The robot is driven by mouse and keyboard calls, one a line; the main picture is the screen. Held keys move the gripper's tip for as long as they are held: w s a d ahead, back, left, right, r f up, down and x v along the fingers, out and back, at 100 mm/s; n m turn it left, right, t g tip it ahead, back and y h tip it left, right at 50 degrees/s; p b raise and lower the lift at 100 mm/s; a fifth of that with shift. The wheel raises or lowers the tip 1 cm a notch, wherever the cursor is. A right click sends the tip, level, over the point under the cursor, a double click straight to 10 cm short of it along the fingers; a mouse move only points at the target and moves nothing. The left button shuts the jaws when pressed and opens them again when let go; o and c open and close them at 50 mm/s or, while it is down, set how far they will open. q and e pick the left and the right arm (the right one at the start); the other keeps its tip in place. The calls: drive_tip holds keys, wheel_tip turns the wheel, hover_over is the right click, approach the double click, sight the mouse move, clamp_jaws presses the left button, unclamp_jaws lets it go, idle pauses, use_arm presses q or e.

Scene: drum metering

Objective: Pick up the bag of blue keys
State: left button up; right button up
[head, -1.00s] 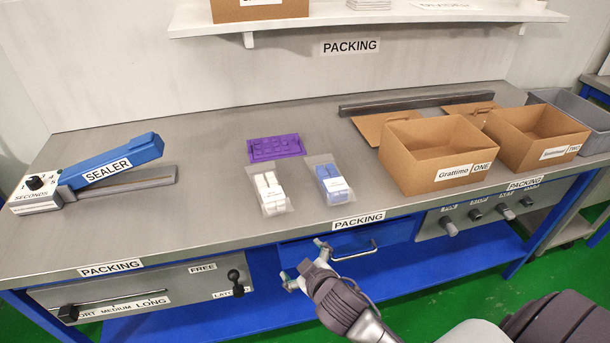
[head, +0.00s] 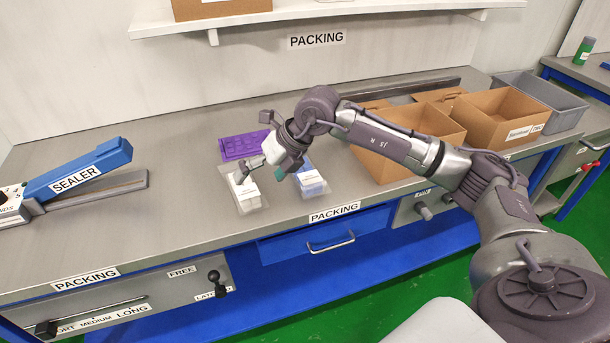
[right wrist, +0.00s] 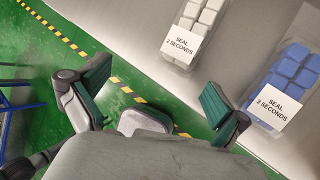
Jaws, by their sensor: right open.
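The bag of blue keys (head: 311,181) lies on the grey packing table, partly hidden by my right gripper in the head view. In the right wrist view the bag (right wrist: 287,80) is at the right edge, with a label reading "SEAL 3 SECONDS". A bag of white keys (head: 246,194) lies to its left; it also shows in the right wrist view (right wrist: 193,28), labelled "SEAL 2 SECONDS". My right gripper (head: 260,176) is open and empty above the table's front part, over the bags. Its fingers (right wrist: 155,98) are wide apart. My left gripper is not in view.
A purple tray (head: 240,145) lies behind the bags. A blue sealer (head: 78,172) stands at the left. Cardboard boxes (head: 503,118) and a grey bin (head: 545,95) stand at the right. The table between sealer and bags is clear.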

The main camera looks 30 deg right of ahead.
sight(305, 170)
drive_tip(key=d+r+m+h, duration=0.25)
drive_tip(key=d+h, duration=0.35)
drive_tip(key=d, duration=0.9)
drive_tip(key=x, duration=0.5)
drive_tip(key=p+x, duration=0.1)
drive_tip(key=x, duration=0.1)
drive_tip(key=shift+w+a+f, duration=0.15)
drive_tip(key=shift+a+f, duration=0.05)
drive_tip(key=shift+w+a+f+p, duration=0.15)
drive_tip(key=shift+f+p, duration=0.25)
drive_tip(key=shift+f, duration=0.1)
drive_tip(key=x, duration=0.1)
drive_tip(key=p+x, duration=0.1)
drive_tip(key=x, duration=0.1)
drive_tip(key=shift+w+a+f, duration=0.1)
drive_tip(key=shift+a+f, duration=0.1)
drive_tip(key=shift+f, duration=0.1)
drive_tip(key=shift+w+f, duration=0.15)
drive_tip(key=shift+f, duration=0.25)
drive_tip(key=shift+c, duration=0.2)
drive_tip(key=c, duration=1.3)
